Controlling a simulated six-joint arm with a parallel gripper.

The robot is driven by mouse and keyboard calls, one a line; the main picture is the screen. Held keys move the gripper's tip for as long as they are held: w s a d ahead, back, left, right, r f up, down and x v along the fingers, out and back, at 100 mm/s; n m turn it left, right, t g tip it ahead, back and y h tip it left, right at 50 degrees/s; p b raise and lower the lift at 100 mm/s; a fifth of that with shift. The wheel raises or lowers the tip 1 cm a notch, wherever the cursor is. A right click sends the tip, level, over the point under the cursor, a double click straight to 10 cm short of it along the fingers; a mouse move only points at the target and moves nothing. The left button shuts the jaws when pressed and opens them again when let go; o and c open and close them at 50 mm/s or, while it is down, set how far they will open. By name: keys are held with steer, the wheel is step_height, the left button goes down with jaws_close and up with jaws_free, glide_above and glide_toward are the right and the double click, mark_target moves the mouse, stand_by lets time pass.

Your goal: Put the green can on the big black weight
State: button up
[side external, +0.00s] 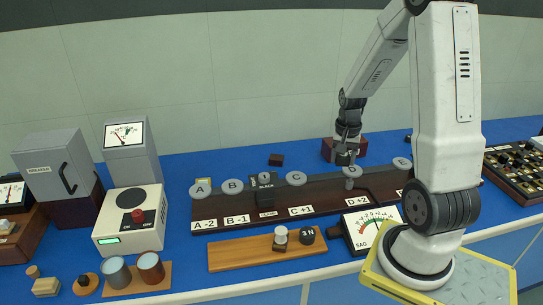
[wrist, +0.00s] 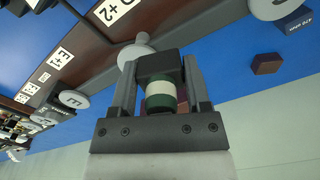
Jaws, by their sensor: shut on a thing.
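My gripper (side external: 345,157) hangs just above the pale disc labelled D+2 (side external: 353,172) in the side view. In the wrist view my gripper (wrist: 160,68) is shut, with a green can with a white band (wrist: 160,97) between its fingers. A dark block shows just beyond the can; I cannot tell whether it is joined to it. A round black weight marked N (side external: 306,235) stands at the right end of the wooden board, to the left of and nearer than my gripper. Its top looks clear. The held can is hard to make out in the side view.
A long brown rack (side external: 330,193) with several pale discs runs beneath my gripper. A black block labelled BLACK (side external: 264,187) stands on it. A small silver weight (side external: 280,236) is beside the black weight on the wooden board (side external: 235,256). A dial meter (side external: 372,229) stands right of the board.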

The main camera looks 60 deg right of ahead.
steer(key=shift+a, duration=0.1)
steer(key=a, duration=0.1)
steer(key=m, duration=0.1)
glide_above(307, 233)
steer(key=shift+f, duration=0.1)
stand_by(0.4)
steer(key=shift+f, duration=2)
steer(key=shift+f, duration=0.1)
steer(key=shift+f, duration=1.9)
